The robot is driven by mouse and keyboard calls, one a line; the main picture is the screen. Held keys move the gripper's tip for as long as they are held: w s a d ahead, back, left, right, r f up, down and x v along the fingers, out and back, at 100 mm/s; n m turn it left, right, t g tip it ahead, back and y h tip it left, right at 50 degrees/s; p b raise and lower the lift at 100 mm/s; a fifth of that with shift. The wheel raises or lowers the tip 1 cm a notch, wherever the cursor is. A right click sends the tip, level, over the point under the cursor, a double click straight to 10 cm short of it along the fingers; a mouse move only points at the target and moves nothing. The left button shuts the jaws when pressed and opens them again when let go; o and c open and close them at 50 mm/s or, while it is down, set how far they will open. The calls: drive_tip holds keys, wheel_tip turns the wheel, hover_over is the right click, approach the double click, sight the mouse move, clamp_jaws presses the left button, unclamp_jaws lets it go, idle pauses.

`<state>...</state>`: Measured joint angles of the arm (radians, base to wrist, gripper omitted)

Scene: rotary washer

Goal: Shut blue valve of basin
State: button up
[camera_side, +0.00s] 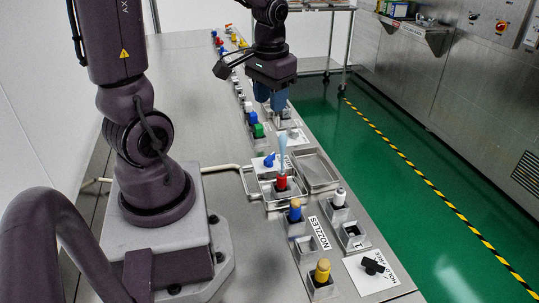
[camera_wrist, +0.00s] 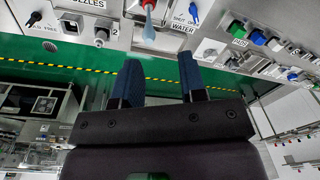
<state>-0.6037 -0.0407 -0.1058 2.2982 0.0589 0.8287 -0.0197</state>
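In the wrist view the blue valve (camera_wrist: 194,13) is near the top, beside a WATER label and right of the basin (camera_wrist: 166,42). My gripper (camera_side: 270,108) hangs above the bench, farther back than the valve. In the wrist view my gripper (camera_wrist: 159,62) has its two blue fingers apart with nothing between them.
Blue, green and white caps (camera_side: 255,124) stand in holders behind the valve. Yellow and white nozzles (camera_side: 322,270) stand in front of the basin. A black handle (camera_side: 373,264) sits on a plate at the front right. A bent pipe (camera_side: 222,167) runs to the basin.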

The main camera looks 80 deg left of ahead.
sight(269, 157)
drive_tip(key=w+a+f+n, duration=0.3)
drive_tip(key=a+f, duration=0.8)
drive_tip(key=shift+h, duration=0.4)
wheel_tip(269, 157, down, 12)
drive_tip(key=shift+s+a+f, duration=0.1)
drive_tip(key=shift+f, duration=0.15)
clamp_jaws()
